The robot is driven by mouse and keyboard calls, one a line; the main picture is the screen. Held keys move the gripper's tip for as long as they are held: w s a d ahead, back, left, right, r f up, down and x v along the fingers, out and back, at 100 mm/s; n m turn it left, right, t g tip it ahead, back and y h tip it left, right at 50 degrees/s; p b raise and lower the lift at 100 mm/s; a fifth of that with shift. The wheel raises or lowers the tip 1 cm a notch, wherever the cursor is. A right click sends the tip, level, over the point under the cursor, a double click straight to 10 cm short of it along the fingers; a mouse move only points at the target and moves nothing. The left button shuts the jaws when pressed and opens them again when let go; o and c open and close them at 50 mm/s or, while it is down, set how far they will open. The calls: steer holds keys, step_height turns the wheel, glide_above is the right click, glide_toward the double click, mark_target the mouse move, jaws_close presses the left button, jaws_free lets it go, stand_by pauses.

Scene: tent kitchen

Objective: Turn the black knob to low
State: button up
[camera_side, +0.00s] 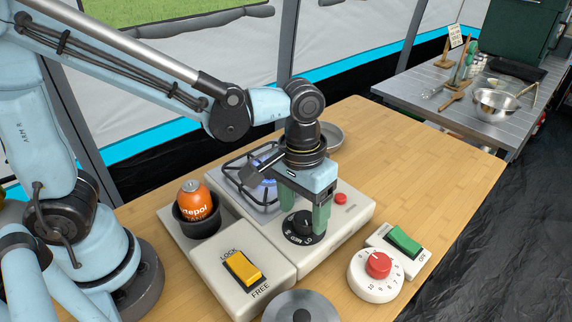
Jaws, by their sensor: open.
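The black knob (299,224) sits on the front of the pale camping stove (335,247). White markings show on its near side, and part of it is hidden by my gripper. My gripper (304,220) points down over the knob, open, with its green fingers on either side of it. I cannot tell whether the fingers touch the knob. A blue flame (264,166) shows on the burner, under a dark pan support (236,163) just behind my gripper.
An orange canister (194,200) stands in a holder left of the stove. A yellow LOCK/FREE switch (243,267) is in front of it. A red button (341,198), a white dial with red knob (378,265) and a green switch (403,240) are to the right. A grey lid (285,308) lies in front.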

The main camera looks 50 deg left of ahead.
mark_target(299, 215)
step_height(299, 215, up, 11)
steer(key=shift+a+f, duration=0.15)
steer(key=shift+a, duration=0.2)
stand_by(0.4)
